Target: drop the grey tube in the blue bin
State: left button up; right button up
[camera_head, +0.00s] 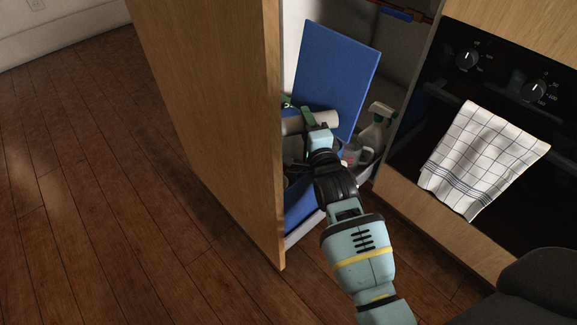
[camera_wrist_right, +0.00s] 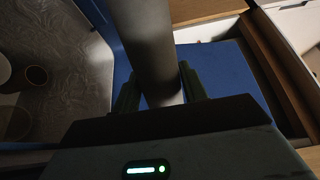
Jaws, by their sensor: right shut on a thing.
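The grey tube (camera_head: 328,119) is a pale cylinder lying across my right gripper (camera_head: 308,119) inside the open cabinet. In the right wrist view, the tube (camera_wrist_right: 150,50) stands between the two dark green fingers (camera_wrist_right: 156,92), which are shut on it. A tilted blue panel (camera_head: 335,75), seemingly the raised lid of the blue bin, stands behind the tube. Blue low in the cabinet, probably the bin's body (camera_head: 301,206), shows left of my arm. A blue surface (camera_wrist_right: 235,72) lies behind the tube in the wrist view. My arm hides much of the bin. My left gripper is out of view.
The wooden cabinet door (camera_head: 215,110) stands open close left of my arm. A spray bottle (camera_head: 374,132) and a pale mug-like item (camera_head: 352,152) stand right of the gripper. The oven with a checked towel (camera_head: 484,158) is at right. Wooden floor (camera_head: 85,190) is clear at left.

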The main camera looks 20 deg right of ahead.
jog(key=o, duration=0.9)
jog(key=shift+c, duration=0.2)
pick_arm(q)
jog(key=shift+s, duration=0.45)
pick_arm(e)
jog(key=shift+o, duration=0.3)
jog(key=shift+s, duration=0.1)
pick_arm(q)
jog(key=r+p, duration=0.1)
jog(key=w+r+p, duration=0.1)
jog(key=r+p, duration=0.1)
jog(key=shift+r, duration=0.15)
pick_arm(e)
jog(key=s+a, duration=0.1)
jog(key=s, duration=0.6)
jog(key=shift+s, duration=0.3)
